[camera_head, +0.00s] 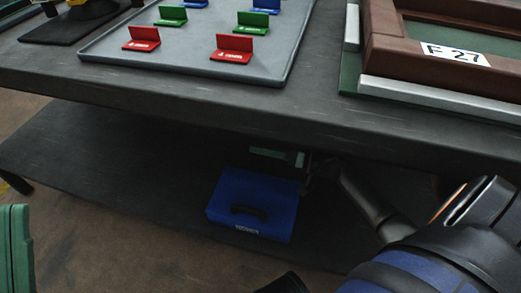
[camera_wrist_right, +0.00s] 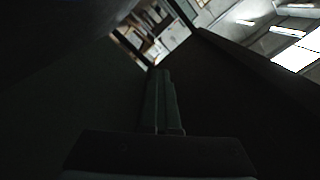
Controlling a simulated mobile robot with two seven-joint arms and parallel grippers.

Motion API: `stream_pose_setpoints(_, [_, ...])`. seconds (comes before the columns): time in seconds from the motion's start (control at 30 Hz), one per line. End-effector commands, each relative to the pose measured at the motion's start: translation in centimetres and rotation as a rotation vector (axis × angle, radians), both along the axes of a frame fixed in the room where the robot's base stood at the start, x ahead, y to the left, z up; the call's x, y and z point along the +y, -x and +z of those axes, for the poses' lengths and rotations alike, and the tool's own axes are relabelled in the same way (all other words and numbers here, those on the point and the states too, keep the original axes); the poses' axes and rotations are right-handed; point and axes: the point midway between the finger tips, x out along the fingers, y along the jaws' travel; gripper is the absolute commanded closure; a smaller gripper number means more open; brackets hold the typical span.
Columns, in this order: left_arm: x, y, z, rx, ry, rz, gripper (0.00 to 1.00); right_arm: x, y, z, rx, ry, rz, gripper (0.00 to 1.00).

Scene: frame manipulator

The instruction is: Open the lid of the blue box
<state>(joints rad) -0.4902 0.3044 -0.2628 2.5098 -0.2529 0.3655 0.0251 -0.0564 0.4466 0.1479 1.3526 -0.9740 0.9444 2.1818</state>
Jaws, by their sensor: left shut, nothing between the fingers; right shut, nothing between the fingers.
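The blue box (camera_head: 258,191) sits on the lower shelf under the table, with a dark handle (camera_head: 248,212) and a small white label near its lower edge. Its lid looks shut. My right gripper (camera_head: 272,154) is under the tabletop, just behind the far edge of the box. Its green fingers are shut and empty; whether they touch the box cannot be told. The fingers (camera_wrist_right: 162,100) also show together in the right wrist view against a dark surround. My left gripper (camera_head: 18,248) is at the lower left edge, shut, away from the box and partly out of frame.
The tabletop (camera_head: 190,105) overhangs the lower shelf (camera_head: 110,165) closely above my right gripper. On top are a grey tray (camera_head: 180,60) with several coloured pieces and a brown frame (camera_head: 385,55) marked F 27. The shelf left of the box is clear.

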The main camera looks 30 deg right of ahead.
Motion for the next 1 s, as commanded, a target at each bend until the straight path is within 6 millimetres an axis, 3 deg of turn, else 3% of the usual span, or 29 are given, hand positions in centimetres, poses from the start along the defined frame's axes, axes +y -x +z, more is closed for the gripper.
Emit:
stream_pose_setpoints(0.33, [-0.03, 0.02, 0.0, 0.0, 0.0, -0.001, 1.0, -0.01, 0.0, 0.01, 0.0, 0.0, 0.0, 1.0])
stream_pose_setpoints(0.77, [-0.06, 0.03, 0.01, 0.0, 0.001, -0.002, 1.0, 0.01, -0.01, 0.0, 0.0, 0.0, 0.0, 0.52])
stream_pose_setpoints(1.0, [-0.06, 0.03, 0.02, 0.0, 0.001, -0.002, 1.0, -0.01, 0.01, 0.01, 0.0, 0.0, 0.0, 0.5])
